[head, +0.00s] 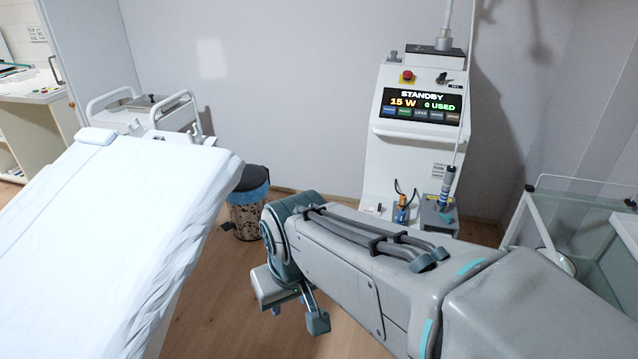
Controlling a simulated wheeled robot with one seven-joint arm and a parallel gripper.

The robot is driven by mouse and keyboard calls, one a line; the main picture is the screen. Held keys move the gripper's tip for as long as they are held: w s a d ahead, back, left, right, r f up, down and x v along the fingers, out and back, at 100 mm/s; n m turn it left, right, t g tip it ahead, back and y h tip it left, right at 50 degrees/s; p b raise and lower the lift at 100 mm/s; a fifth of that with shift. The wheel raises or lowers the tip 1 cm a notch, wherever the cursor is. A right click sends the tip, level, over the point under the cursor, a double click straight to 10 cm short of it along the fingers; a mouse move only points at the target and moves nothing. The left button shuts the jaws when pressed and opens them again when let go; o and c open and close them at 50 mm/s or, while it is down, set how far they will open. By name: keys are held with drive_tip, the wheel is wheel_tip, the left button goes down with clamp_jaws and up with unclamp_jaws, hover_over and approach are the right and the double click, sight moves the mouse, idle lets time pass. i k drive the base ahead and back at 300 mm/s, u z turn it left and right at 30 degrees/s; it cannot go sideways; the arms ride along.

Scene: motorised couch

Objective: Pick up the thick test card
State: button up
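I cannot make out the thick test card in the head view. Several small flat items lie on the counter (30,97) at the far left, too small to tell apart. My arm reaches in from the lower right, and my gripper (297,316) hangs low over the wooden floor, right of the couch (150,210). It is partly hidden by my own wrist, and I cannot tell whether its fingers are open or shut. I see nothing held in it.
A white machine (415,160) with a STANDBY screen (422,106) stands against the back wall. A bin (248,207) stands between couch and machine. A white trolley (150,112) is behind the couch. A glass-topped cart (590,200) is at the right.

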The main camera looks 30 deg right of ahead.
sight(366, 209)
drive_tip(key=z, duration=0.2)
drive_tip(key=i, duration=1.55)
drive_tip(key=z, duration=1.55)
drive_tip(key=i, duration=0.7)
drive_tip(key=z, duration=0.85)
